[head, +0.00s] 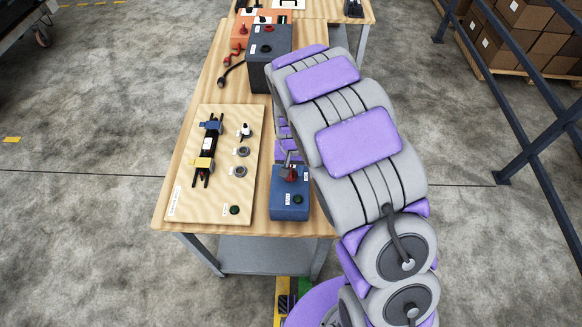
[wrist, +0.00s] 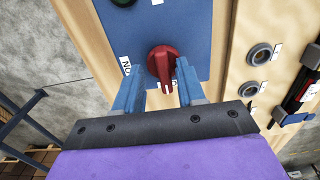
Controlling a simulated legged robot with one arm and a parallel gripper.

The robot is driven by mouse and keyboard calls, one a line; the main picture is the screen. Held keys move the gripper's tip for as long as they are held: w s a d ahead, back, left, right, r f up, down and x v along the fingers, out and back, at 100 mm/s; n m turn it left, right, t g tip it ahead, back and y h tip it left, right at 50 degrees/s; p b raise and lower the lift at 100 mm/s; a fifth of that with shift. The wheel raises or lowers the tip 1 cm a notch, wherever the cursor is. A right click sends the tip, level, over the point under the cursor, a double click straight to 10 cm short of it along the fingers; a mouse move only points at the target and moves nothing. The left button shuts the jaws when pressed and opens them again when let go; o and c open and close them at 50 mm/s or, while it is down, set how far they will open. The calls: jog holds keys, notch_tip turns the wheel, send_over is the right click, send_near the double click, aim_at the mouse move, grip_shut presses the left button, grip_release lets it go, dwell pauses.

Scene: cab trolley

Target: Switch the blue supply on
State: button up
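The blue supply (head: 289,208) is a blue box on the wooden table's near right corner. Its top has a green button (head: 297,199) and a red rotary knob (head: 291,176). In the wrist view, the blue panel (wrist: 195,25) fills the upper middle, and the red knob (wrist: 163,58) has its handle pointing down toward my gripper. A small white label with upside-down lettering, apparently ON, lies left of the knob. My gripper (wrist: 160,68) is open, one finger on each side of the handle. Gaps show beside the handle; contact is not clear. In the head view my arm partly hides the gripper.
A wooden board (head: 222,170) left of the blue supply carries a black device, round sockets and a green button. A dark grey box (head: 268,70) and an orange box (head: 243,43) stand farther back. Dark railings (head: 520,95) and cartons stand at right.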

jog(key=shift+a, duration=0.5)
jog(key=c, duration=0.4)
jog(key=shift+d, duration=0.2)
grip_shut()
jog(key=shift+m, duration=0.4)
jog(key=m+p, duration=0.2)
jog(key=m, duration=0.1)
jog(key=shift+r+m, duration=0.15)
jog(key=shift+m, duration=0.25)
jog(key=m+p, duration=0.2)
jog(key=m, duration=0.2)
jog(key=shift+m+p, duration=0.3)
jog(key=shift+p, duration=0.05)
jog(key=m+p, duration=0.2)
jog(key=m, duration=0.2)
jog(key=shift+w, duration=0.1)
jog(key=m+p, duration=0.2)
jog(key=m, duration=0.2)
jog(key=shift+m, duration=0.3)
